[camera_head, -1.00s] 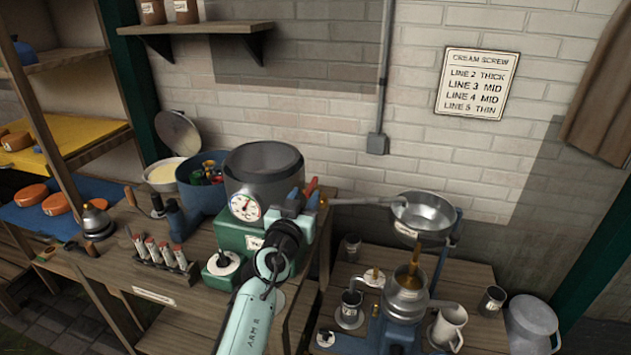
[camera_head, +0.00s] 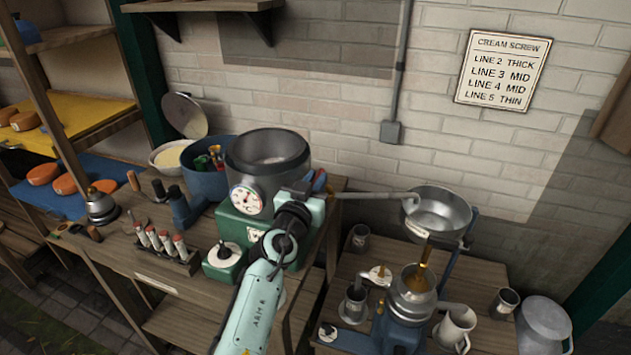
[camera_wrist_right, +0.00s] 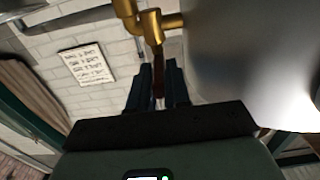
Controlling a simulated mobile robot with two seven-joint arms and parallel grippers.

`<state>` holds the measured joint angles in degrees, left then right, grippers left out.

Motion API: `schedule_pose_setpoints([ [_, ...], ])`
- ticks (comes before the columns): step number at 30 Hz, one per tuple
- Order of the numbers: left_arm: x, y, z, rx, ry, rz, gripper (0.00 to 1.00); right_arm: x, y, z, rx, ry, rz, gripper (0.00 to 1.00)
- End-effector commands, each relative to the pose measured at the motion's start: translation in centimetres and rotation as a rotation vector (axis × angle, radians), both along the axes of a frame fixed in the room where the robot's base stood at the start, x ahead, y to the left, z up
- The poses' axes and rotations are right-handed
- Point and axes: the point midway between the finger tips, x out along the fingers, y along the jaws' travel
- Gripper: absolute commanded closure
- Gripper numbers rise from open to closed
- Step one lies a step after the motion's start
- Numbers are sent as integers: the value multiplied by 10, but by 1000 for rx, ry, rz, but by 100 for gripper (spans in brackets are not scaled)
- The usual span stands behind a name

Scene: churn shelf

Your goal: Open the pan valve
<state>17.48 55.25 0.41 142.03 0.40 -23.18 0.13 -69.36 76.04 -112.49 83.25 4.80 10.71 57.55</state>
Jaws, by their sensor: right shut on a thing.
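The grey pan (camera_head: 268,150) with a dial gauge (camera_head: 246,199) sits on a green base on the wooden bench. A pipe (camera_head: 375,195) runs right from its side. In the right wrist view, the brass valve (camera_wrist_right: 158,22) is beside a large grey metal wall, with a brown-red lever (camera_wrist_right: 158,72) below it. My right gripper (camera_head: 318,182) is at the right side of the pan and shut on this lever; the two dark fingers (camera_wrist_right: 158,88) flank it. In the head view the gripper hides most of the valve and lever. My left gripper is not in view.
A metal bowl (camera_head: 437,214) stands at the pipe's end, above a blue-based machine (camera_head: 405,315) with a golden funnel stream (camera_head: 424,262). A blue pot (camera_head: 206,178) stands left of the pan. A rack of small tubes (camera_head: 165,248) is at the bench front.

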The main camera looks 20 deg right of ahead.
Motion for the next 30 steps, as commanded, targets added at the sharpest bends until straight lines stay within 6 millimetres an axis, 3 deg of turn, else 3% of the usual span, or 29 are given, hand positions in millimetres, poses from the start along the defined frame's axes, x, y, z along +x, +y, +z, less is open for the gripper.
schedule_pose_setpoints([
  [14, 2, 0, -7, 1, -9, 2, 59, -2, -4, -2, 7, -1, 62, 100],
  [30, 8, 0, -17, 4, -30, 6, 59, -7, -19, 0, 14, -3, 421, 100],
])
